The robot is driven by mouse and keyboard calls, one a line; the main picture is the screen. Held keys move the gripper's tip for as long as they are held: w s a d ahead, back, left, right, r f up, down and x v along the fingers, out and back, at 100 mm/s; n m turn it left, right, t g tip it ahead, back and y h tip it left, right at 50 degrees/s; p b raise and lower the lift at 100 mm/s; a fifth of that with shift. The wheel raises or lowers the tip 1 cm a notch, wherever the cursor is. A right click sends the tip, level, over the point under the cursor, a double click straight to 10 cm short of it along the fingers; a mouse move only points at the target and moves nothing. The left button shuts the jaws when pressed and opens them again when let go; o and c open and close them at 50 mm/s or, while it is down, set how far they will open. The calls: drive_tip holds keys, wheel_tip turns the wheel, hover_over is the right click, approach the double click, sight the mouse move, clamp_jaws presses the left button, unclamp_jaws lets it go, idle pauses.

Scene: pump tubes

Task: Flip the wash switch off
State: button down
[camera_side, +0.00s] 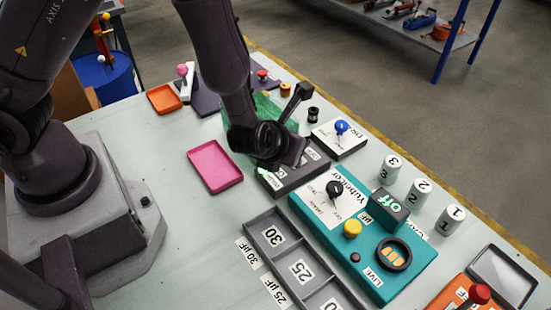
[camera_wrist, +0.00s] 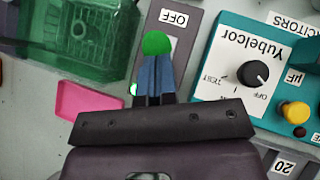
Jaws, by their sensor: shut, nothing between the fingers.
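The wash switch's dark grey box (camera_side: 300,179) lies under my gripper in the side view, its lever hidden by the hand. In the wrist view the box (camera_wrist: 184,48) carries an OFF label (camera_wrist: 174,19) at its upper end. A green ball knob (camera_wrist: 156,43) shows just beyond the fingertips, near that label. A small green light (camera_wrist: 134,89) shows left of the fingers. My gripper (camera_wrist: 154,62) is shut with nothing held, its blue fingers right behind the knob; I cannot tell whether they touch it. The lever's lean is hidden.
A teal Yubelcor meter (camera_side: 375,262) with a black dial stands to the right. A pink tray (camera_side: 215,166) lies to the left, and a green translucent bin (camera_wrist: 85,40) is close by. A white box with a blue knob (camera_side: 341,128) stands behind.

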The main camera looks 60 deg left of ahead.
drive_tip(key=shift+w+r+g, duration=0.2)
drive_tip(key=shift+w+g, duration=0.3)
drive_tip(key=shift+w, duration=0.1)
drive_tip(key=shift+w+r, duration=0.15)
drive_tip(key=shift+w, duration=1.25)
drive_tip(key=shift+s+d+r, duration=0.15)
drive_tip(key=shift+s, duration=0.05)
drive_tip(key=w+r+v, duration=0.1)
drive_tip(key=v, duration=1.1)
drive_tip(key=shift+d, duration=0.25)
drive_tip(key=shift+w+r, duration=0.15)
